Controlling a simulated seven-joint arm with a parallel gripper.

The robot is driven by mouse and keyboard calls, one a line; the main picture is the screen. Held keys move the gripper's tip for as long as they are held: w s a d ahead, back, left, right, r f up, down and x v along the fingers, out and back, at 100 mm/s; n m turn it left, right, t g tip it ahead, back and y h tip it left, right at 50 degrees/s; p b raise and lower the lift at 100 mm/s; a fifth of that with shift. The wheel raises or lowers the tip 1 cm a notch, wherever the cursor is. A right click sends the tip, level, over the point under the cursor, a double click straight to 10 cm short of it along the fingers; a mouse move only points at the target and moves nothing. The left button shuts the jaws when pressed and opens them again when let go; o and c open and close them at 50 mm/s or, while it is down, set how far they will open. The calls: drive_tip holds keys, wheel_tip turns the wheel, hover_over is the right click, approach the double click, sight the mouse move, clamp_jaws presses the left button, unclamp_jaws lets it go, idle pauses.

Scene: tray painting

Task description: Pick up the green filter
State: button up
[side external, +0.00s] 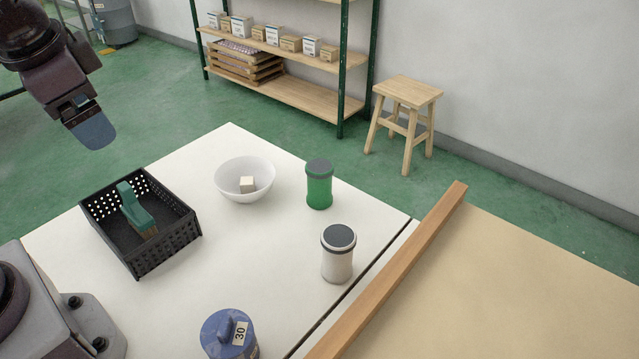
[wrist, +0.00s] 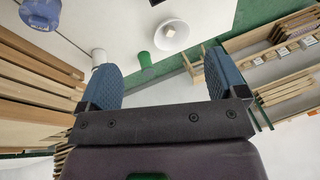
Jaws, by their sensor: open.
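The green filter (side external: 319,190) is an upright cylinder with a dark grey top, standing on the white table near its far right edge. In the wrist view the green filter (wrist: 146,60) is small and shows between my fingers, left of the bowl. My gripper (side external: 92,128) is raised at the upper left, well away from the filter. In the wrist view my gripper (wrist: 160,62) has its two blue fingers wide apart, with nothing held.
A white filter with a dark lid (side external: 338,255) stands nearer. A white bowl (side external: 231,188) holds a small pale cube. A black crate (side external: 165,252) holds a green-handled brush. A blue pot labelled 30 (side external: 216,335) is in front. A wooden rail (side external: 400,262) runs along the right.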

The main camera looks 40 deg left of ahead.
drive_tip(key=w+a+f+m+g+y, duration=0.2)
drive_tip(key=w+a+f+m+y, duration=0.1)
drive_tip(key=w+f+m+y, duration=0.3)
drive_tip(key=m+t+h, duration=0.4)
drive_tip(key=m+t, duration=1.3)
drive_tip(key=m, duration=0.8)
approach(313, 181)
drive_tip(key=shift+w+r, duration=0.25)
drive_tip(key=shift+r, duration=0.05)
drive_tip(key=shift+w+d+f, duration=0.1)
drive_tip(key=shift+w+f, duration=0.05)
drive_tip(key=shift+w, duration=0.05)
drive_tip(key=x, duration=1.1)
drive_tip(key=shift+w+a+f, duration=0.1)
drive_tip(key=shift+w+a, duration=0.15)
drive_tip(key=shift+c, duration=0.2)
drive_tip(key=c, duration=1)
